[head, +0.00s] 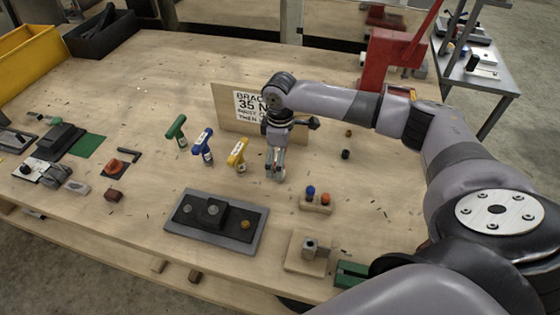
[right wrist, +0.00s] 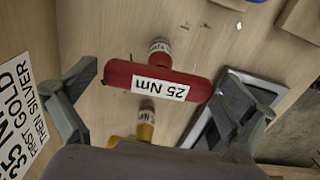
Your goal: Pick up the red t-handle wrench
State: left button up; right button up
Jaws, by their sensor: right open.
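The red t-handle wrench (right wrist: 125,73) stands upright, its handle marked "25 Nm", between the two fingers of my right gripper (right wrist: 158,80) in the right wrist view. Visible gaps separate the fingers from the handle's ends, so the gripper is open around it. In the head view my right gripper (head: 276,168) points down over the middle of the table and hides most of the red wrench. My left gripper is not in view.
Yellow (head: 238,152), blue (head: 202,143) and green (head: 176,130) t-handle wrenches stand in a row to the left. A sign board (head: 228,108) stands behind the gripper. A dark fixture plate (head: 185,222) and a small block with coloured knobs (head: 316,206) lie in front.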

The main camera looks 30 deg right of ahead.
jog(key=shift+r, duration=0.1)
jog(key=c, duration=1.5)
jog(key=shift+c, duration=0.2)
jog(key=shift+w+r, duration=0.1)
jog(key=shift+r, duration=0.6)
notch_tip(320, 180, up, 19)
jog(key=b, duration=0.3)
jog(key=shift+f, duration=0.2)
